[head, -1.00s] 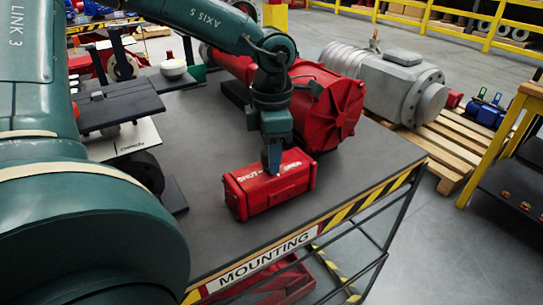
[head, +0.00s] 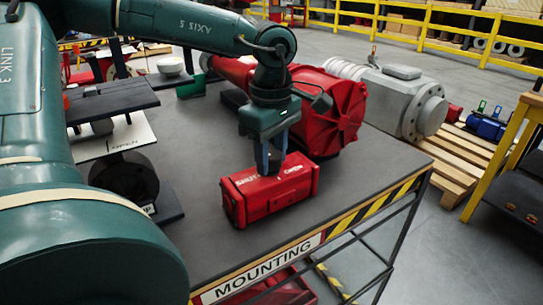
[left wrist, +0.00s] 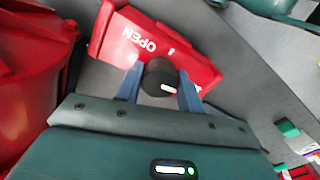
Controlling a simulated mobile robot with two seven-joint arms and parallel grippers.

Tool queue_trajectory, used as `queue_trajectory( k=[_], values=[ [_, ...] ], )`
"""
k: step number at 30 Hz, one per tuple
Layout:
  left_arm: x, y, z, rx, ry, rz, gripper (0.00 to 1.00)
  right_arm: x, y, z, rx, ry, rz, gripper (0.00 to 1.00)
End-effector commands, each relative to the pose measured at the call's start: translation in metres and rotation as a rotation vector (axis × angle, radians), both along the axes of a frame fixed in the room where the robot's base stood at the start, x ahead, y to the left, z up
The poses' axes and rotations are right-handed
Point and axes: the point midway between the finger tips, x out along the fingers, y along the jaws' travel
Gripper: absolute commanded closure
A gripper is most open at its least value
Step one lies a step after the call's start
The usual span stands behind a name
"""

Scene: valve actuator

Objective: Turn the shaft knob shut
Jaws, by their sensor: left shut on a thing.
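The red actuator box (head: 270,196) lies on the dark table top, with white "SHUT" and "OPEN" lettering on its upper face. In the left wrist view the box (left wrist: 185,62) shows "OPEN" and a white tick. The black shaft knob (left wrist: 159,76) stands on that face and has a white mark on its top, off toward the lower right. My left gripper (head: 269,168) points down at the box. Its two blue fingers (left wrist: 159,88) are shut on the knob from both sides. The gripper hides the knob in the head view. My right gripper is not in view.
A large red cylinder (head: 335,112) stands close behind the box. The striped table edge (head: 370,212) runs along the front right. Bare table top lies in front of the box.

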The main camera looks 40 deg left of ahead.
Motion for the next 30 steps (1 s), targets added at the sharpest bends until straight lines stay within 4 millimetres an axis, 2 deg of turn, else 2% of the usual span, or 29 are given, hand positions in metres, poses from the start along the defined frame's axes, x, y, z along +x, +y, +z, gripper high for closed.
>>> queue_trajectory(
  k=[10, 25, 26, 30],
  values=[
    [0.0004, -0.0006, 0.0005, -0.002, -0.003, -0.124, 0.85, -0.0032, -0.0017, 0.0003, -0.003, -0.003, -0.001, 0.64],
    [0.0003, -0.0007, 0.0006, -0.003, -0.003, -0.139, 0.85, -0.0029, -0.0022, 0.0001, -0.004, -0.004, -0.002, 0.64],
    [0.0003, -0.0007, 0.0006, -0.003, -0.003, -0.139, 0.61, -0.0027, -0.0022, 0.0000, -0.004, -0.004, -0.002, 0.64],
    [0.0002, -0.0005, 0.0004, -0.002, -0.002, -0.139, 0.50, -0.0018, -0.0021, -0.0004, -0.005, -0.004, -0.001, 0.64]
  ],
)
